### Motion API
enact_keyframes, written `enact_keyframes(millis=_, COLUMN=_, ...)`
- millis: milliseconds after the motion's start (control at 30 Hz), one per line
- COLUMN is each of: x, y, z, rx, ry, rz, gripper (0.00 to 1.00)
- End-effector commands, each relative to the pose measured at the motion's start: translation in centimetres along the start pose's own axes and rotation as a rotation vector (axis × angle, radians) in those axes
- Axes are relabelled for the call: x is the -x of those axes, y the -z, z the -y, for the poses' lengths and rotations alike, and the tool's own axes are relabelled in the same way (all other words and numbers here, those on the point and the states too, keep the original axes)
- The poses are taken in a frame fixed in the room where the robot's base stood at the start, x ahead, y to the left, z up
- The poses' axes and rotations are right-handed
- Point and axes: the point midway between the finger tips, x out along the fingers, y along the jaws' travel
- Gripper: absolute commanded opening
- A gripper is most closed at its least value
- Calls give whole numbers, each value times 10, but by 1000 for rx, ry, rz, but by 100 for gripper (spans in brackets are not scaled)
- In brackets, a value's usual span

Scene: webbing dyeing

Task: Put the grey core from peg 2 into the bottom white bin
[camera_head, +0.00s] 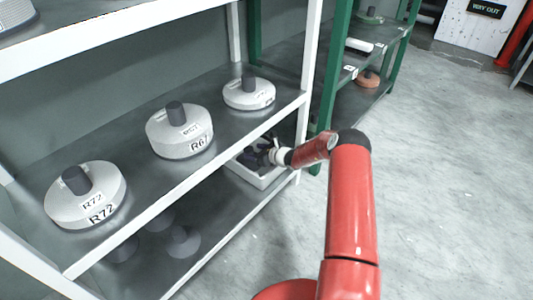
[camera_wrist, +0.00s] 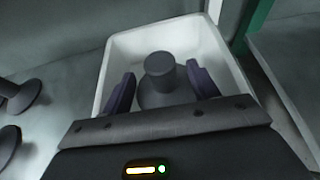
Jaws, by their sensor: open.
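The white bin (camera_head: 258,178) stands at the right end of the lower shelf. In the wrist view its walls (camera_wrist: 195,38) frame a grey core (camera_wrist: 160,66), a dark flanged cylinder standing upright inside it. My gripper (camera_head: 262,153) is over and partly inside the bin in the head view. In the wrist view my gripper (camera_wrist: 160,82) is open, with a purple-grey finger on each side of the core. Whether the fingers touch the core cannot be told. The core's lower near part is hidden by my gripper.
Several dark flanged pieces (camera_head: 184,242) stand on the lower shelf at left; two also show in the wrist view (camera_wrist: 20,96). The upper shelf (camera_head: 135,145) holds labelled white webbing rolls. A white post (camera_head: 309,75) and a green rack (camera_head: 335,70) stand close to the bin.

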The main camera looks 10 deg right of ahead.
Motion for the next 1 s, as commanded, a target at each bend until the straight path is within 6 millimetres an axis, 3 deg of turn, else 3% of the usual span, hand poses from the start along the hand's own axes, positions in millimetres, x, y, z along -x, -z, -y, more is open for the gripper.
enact_keyframes(millis=200, x=51, y=-2, z=1, rx=-1, ry=2, rz=0, gripper=60)
enact_keyframes(millis=433, x=88, y=-1, z=0, rx=0, ry=0, rz=1, gripper=60)
enact_keyframes(millis=600, x=98, y=-1, z=0, rx=1, ry=-1, rz=1, gripper=60)
enact_keyframes(millis=1000, x=99, y=0, z=0, rx=1, ry=-1, rz=1, gripper=60)
